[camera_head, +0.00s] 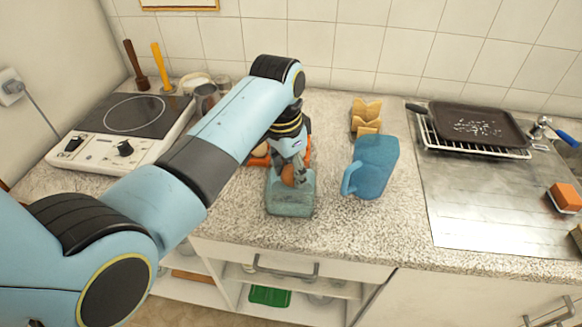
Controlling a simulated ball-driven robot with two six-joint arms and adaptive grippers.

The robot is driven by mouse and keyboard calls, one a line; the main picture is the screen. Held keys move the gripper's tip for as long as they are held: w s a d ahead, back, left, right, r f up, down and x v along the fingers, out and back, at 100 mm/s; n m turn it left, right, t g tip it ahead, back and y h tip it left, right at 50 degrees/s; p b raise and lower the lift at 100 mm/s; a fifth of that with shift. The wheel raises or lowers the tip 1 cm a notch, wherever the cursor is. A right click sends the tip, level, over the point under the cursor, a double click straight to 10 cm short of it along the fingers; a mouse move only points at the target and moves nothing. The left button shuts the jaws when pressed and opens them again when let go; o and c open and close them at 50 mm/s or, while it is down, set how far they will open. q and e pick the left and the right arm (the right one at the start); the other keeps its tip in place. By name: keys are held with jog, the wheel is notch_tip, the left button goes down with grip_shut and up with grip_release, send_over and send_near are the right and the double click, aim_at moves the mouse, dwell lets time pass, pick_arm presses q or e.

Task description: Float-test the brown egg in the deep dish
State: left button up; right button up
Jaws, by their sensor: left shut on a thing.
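The deep dish (290,206), a greenish, see-through square vessel, stands on the speckled counter near its front edge. My left gripper (293,168) reaches down from above to the dish's opening and is shut on the brown egg (287,180). The egg shows as an orange-brown patch at the dish's mouth, partly covered by the fingers. I cannot tell whether it touches the dish or any water inside. My right gripper is not in view.
A blue jug (375,165) stands close to the right of the dish. Orange-brown items (259,155) lie behind the dish, partly hidden. A hot plate (122,130) is at the left. A dark pan (478,127) rests on a rack at the right. Bare counter lies around the jug.

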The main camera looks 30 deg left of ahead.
aim_at(291, 184)
pick_arm(q)
jog(key=shift+f+b, duration=0.45)
jog(key=shift+f, duration=0.45)
jog(key=shift+f+b, duration=0.6)
jog(key=shift+f, duration=0.6)
jog(key=o, duration=0.8)
